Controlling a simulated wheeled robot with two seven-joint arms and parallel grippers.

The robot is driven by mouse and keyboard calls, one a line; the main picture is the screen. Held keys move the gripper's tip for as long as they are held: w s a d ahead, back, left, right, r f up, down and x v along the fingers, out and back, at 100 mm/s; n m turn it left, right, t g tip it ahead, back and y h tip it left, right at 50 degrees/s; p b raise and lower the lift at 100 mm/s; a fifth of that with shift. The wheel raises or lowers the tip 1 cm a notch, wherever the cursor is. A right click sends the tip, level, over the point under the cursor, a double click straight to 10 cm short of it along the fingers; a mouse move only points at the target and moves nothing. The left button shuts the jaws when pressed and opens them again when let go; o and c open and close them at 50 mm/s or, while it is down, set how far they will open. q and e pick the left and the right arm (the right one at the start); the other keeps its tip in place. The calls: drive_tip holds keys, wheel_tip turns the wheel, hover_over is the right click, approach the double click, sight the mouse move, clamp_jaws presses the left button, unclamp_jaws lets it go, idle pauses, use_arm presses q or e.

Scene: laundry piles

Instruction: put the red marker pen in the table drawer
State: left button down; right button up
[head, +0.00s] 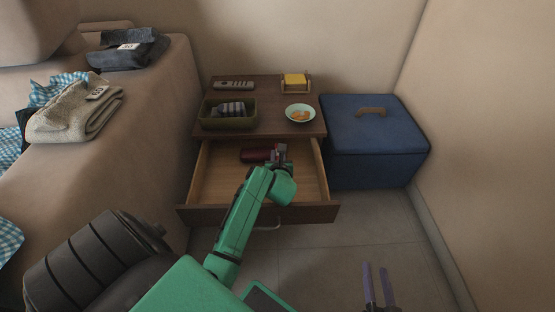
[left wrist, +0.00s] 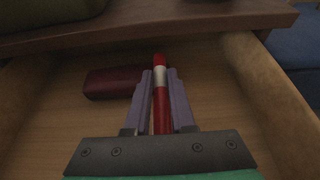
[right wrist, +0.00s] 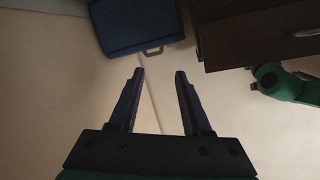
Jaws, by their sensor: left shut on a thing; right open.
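The red marker pen (left wrist: 161,90), with a white band and a red tip, is between the fingers of my left gripper (left wrist: 160,85) in the left wrist view. That gripper is shut on it, inside the open table drawer (head: 215,178), over the wooden drawer floor. In the head view my left gripper (head: 279,152) reaches into the back half of the drawer. I cannot tell whether the pen touches the floor. My right gripper (head: 379,288) is open and empty at the lower right of the head view, and its fingers (right wrist: 160,90) show apart in the right wrist view.
A dark red case (head: 257,155) lies in the drawer beside the pen. On the tabletop stand a green basket (head: 205,120), a bowl (head: 300,108), a remote (head: 234,85) and a yellow block (head: 295,79). A blue box (head: 375,150) stands right; folded laundry (head: 75,115) lies left.

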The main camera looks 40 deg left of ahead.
use_arm(q)
drive_tip(key=shift+f, duration=0.45)
use_arm(e)
drive_tip(key=w+r+t, duration=0.2)
drive_tip(key=w+r, duration=0.2)
drive_tip(key=r, duration=0.1)
drive_tip(key=shift+d+r, duration=0.15)
drive_tip(key=shift+r, duration=0.1)
use_arm(q)
drive_tip(key=c, duration=0.8)
unclamp_jaws()
drive_tip(key=shift+o, duration=0.2)
